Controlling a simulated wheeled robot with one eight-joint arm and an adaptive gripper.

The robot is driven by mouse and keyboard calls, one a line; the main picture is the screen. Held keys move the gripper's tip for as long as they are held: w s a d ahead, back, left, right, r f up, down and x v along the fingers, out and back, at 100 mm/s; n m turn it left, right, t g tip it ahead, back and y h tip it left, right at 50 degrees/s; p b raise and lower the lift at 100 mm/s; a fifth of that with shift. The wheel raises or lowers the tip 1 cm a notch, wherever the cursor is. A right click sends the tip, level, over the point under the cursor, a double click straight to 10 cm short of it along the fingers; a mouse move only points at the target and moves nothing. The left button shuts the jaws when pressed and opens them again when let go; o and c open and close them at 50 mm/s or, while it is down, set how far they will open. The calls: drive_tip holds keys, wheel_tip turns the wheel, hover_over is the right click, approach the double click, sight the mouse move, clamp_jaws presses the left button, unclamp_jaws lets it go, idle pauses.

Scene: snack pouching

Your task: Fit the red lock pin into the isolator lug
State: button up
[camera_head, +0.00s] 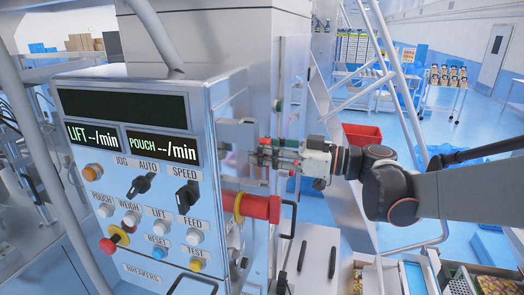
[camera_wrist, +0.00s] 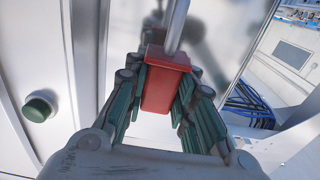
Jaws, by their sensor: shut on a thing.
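My gripper (camera_head: 268,156) is shut on the red lock pin, beside the right face of the grey machine cabinet. In the wrist view, the pin's red block-shaped grip (camera_wrist: 163,84) sits between the green-padded fingers. Its metal shaft (camera_wrist: 177,25) runs away from the gripper to the top edge, where its tip is out of view. In the head view, the fingers mostly hide the pin. A grey metal bracket (camera_head: 236,134) stands out from the cabinet just left of the fingertips. I cannot tell whether it is the isolator lug, or whether the pin touches it.
A red cylinder with a yellow collar (camera_head: 238,207) juts from the cabinet just below my gripper. The control panel (camera_head: 140,165) faces left of it. A dark green button (camera_wrist: 41,106) shows in the wrist view. A slanted metal frame (camera_head: 372,45) and red bin (camera_head: 362,133) stand behind.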

sight(264, 179)
drive_tip(key=shift+f+b, duration=2.3)
drive_tip(key=shift+f, duration=0.55)
idle(0.3)
drive_tip(key=o, duration=1)
drive_tip(key=v, duration=1.2)
